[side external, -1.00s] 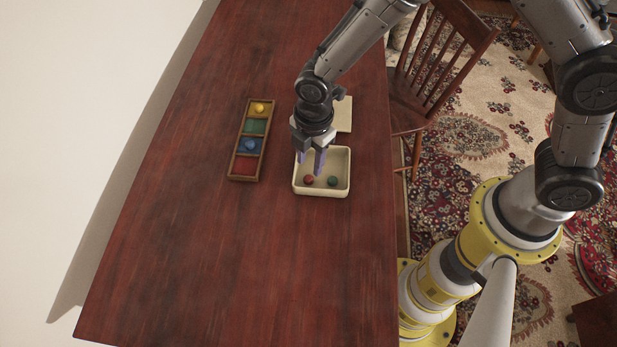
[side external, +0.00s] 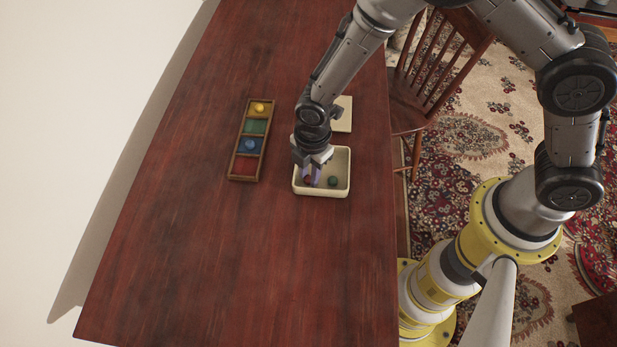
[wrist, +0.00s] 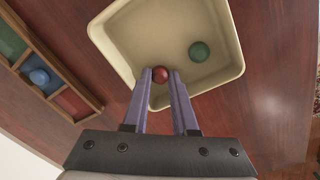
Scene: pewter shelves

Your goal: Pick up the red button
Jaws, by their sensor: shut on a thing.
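The red button (wrist: 160,74) is small and round, and sits between my two purple fingertips in the wrist view. In the side external view the red button (side external: 308,181) is partly hidden by my fingers. My gripper (side external: 312,180) reaches down into the cream tray (side external: 322,193), at its left side. My gripper is shut on the red button; it also shows in the wrist view (wrist: 160,78). I cannot tell whether the button is clear of the tray floor.
A green button (side external: 332,181) lies in the tray, right of my gripper. A wooden sorting box (side external: 232,178) with coloured compartments stands left of the tray. It holds a yellow button (side external: 259,107) and a blue button (side external: 249,145). A cream lid (side external: 344,114) lies behind the tray. The front of the table is clear.

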